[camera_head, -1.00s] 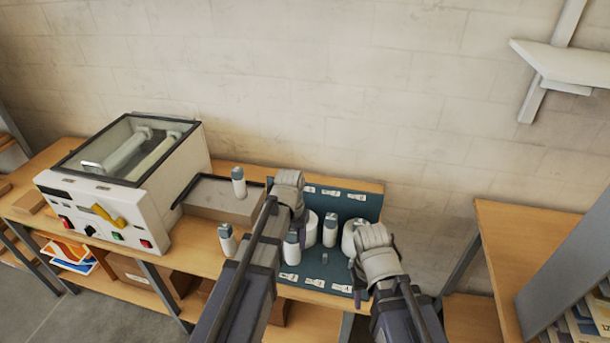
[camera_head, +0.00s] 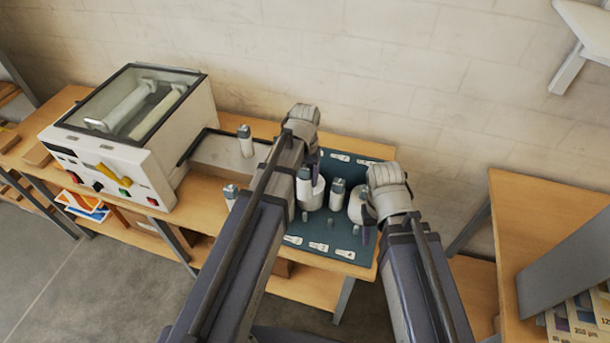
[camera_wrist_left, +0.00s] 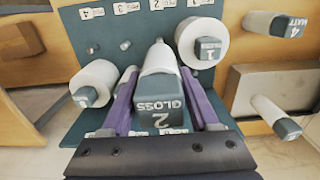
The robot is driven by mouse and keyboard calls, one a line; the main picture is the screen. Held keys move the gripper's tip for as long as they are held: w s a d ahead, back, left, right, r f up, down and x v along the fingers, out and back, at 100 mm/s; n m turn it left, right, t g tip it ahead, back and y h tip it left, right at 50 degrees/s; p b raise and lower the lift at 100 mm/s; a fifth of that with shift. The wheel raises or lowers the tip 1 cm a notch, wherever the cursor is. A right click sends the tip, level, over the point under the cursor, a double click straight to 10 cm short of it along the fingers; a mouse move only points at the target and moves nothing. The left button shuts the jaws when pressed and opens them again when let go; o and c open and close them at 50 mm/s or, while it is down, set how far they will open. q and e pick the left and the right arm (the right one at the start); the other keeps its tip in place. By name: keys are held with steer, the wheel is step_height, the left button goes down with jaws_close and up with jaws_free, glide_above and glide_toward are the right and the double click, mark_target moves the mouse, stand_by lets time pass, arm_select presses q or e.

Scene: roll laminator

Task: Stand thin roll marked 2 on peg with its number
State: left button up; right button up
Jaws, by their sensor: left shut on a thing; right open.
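My left gripper (camera_wrist_left: 160,105) is shut on a thin white roll (camera_wrist_left: 159,60), whose dark cap reads "2 GLOSS". In the head view, this thin roll (camera_head: 304,187) is above the teal peg board (camera_head: 352,245), near a wide roll. Two small bare pegs (camera_wrist_left: 92,48) (camera_wrist_left: 125,45) show on the board in the left wrist view. Number labels (camera_wrist_left: 127,7) line that edge of the board. My right gripper (camera_head: 366,232) is open beside a wide white roll (camera_head: 356,207) at the board's right.
Another thin roll (camera_head: 337,195) and a wide roll (camera_head: 318,193) stand on the board. One thin roll (camera_head: 245,141) stands on a grey tray (camera_head: 215,155), another (camera_head: 230,194) on the wooden bench. The laminator (camera_head: 130,130) is at left.

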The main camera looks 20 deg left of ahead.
arm_select(q)
steer(key=shift+s+f+b, duration=0.15)
steer(key=shift+f+b, duration=0.6)
steer(key=shift+f, duration=0.2)
step_height(320, 180, down, 9)
steer(key=b, duration=0.9)
steer(key=shift+f, duration=0.15)
steer(key=shift+f+b, duration=0.25)
steer(key=shift+b, duration=0.1)
steer(key=shift+f+b, duration=1.35)
steer(key=shift+b, duration=0.05)
steer(key=o, duration=1.5)
steer(key=shift+r, duration=0.15)
